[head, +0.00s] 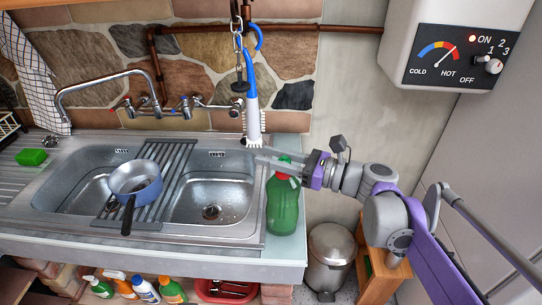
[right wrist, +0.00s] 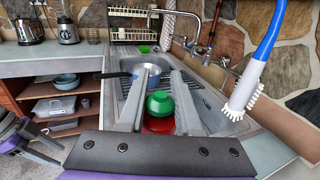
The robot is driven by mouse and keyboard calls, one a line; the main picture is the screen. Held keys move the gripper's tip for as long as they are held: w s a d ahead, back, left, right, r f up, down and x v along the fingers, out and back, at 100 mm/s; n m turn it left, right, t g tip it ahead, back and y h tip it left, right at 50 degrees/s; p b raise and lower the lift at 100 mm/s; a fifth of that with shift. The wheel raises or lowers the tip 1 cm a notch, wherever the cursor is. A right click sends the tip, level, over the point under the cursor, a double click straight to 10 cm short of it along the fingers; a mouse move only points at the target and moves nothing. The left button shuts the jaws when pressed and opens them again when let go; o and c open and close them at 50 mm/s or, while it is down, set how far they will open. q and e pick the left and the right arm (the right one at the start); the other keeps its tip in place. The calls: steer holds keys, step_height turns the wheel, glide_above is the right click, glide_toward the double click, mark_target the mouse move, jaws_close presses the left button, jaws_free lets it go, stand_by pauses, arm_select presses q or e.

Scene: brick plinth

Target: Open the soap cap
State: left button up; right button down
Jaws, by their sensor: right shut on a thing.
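The soap bottle (head: 281,208) is translucent green and stands upright at the right end of the sink counter. Its green cap (head: 284,158) sits at the top, with a red part just below it. The cap also shows in the right wrist view (right wrist: 160,103), between the two fingers, with the red part under it. My right gripper (head: 268,156) reaches in from the right at cap height and is shut on the cap. The fingers hide part of the bottle's top in the head view.
A blue pan (head: 135,180) sits on the drying rack over the double sink (head: 212,195). A blue-handled white brush (head: 251,105) hangs behind the gripper. A bin (head: 331,258) stands at lower right. Several bottles stand under the counter. A water heater (head: 455,45) is at upper right.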

steer(key=shift+r, duration=0.1)
stand_by(0.3)
steer(key=shift+r+p, duration=0.6)
steer(key=shift+r, duration=0.05)
steer(key=shift+f, duration=0.15)
steer(key=c, duration=0.6)
jaws_free()
steer(key=shift+o, duration=0.2)
steer(key=v, duration=1.1)
steer(key=shift+b, duration=0.4)
